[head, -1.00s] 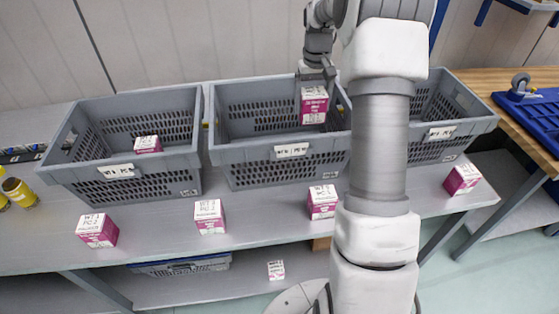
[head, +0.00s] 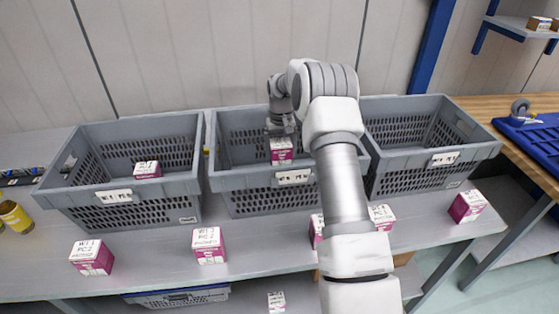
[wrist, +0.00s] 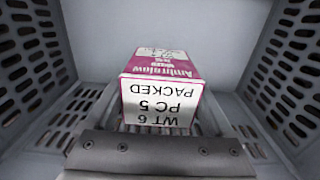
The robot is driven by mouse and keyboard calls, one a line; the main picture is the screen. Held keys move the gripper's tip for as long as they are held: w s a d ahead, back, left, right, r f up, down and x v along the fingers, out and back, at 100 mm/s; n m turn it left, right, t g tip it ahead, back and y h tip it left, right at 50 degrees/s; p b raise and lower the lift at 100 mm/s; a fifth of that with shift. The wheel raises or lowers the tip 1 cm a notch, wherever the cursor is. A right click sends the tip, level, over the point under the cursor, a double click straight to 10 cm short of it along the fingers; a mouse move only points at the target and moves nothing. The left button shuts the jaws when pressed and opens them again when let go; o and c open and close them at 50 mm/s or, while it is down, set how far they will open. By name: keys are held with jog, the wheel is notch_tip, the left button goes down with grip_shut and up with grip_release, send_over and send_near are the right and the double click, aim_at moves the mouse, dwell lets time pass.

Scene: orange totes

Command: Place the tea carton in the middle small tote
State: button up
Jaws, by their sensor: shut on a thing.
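My gripper (head: 281,130) is shut on a white and magenta tea carton (head: 281,152), inside the grey middle tote (head: 235,183). The carton hangs below the gripper, near the middle of the tote. In the wrist view the carton (wrist: 160,90) shows its white label reading "WT 6 PC 5 PACKED", at the fingers, with slotted grey tote walls on both sides. I cannot tell whether its bottom touches the tote floor.
A grey left tote (head: 75,193) holds one similar carton (head: 147,169). The right tote (head: 420,171) looks empty. Several similar cartons stand on the table along the front, such as one at the left (head: 91,258) and one at the right (head: 467,206). A yellow can (head: 14,217) is far left.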

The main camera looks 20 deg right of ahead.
aim_at(280, 161)
jog(key=shift+w+a+f, duration=0.15)
jog(key=shift+w+f, duration=0.05)
jog(key=shift+f, duration=2.05)
jog(key=o, duration=1.3)
jog(key=shift+r, duration=0.1)
